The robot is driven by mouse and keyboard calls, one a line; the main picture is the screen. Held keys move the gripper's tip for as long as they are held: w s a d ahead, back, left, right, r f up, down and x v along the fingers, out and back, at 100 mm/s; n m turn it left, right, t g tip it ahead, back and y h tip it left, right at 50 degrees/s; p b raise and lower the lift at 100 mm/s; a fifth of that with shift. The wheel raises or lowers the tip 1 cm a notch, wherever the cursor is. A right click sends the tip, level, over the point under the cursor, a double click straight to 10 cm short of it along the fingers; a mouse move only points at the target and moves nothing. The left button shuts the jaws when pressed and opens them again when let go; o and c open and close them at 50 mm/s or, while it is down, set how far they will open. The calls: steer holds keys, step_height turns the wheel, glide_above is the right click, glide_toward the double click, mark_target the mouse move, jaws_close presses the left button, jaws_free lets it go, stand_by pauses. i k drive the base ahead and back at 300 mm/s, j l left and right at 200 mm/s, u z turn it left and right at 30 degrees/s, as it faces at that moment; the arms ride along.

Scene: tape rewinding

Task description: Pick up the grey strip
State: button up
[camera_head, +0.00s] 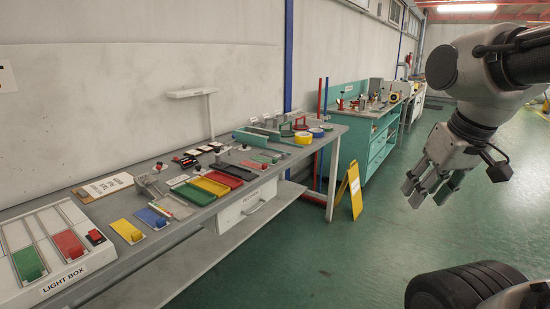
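The workbench (330,135) along the left wall holds many small coloured items. I cannot pick out the grey strip for certain. A pale, greyish flat strip (172,207) lies near the bench's front, between a blue block and a green strip, but its colour is hard to tell at this size. My gripper (426,192) hangs in the air at the right, over the green floor and well away from the bench. Its fingers are spread apart, with nothing seen between them.
The light box (75,262) sits at the bench's near left end. Coloured trays (209,186) lie mid-bench, with tape rolls (303,137) at the far end. A yellow floor sign (349,194) stands beside the bench. The green floor in front is clear.

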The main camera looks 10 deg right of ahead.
mark_target(284, 156)
steer(key=i+l+u, duration=0.15)
steer(key=i+l, duration=0.2)
steer(key=i, duration=0.35)
steer(key=i+l+u, duration=0.1)
steer(key=i+l, duration=0.3)
steer(key=i, duration=0.25)
steer(key=i+l+u, duration=0.15)
steer(key=i+l, duration=0.3)
steer(key=i, duration=0.2)
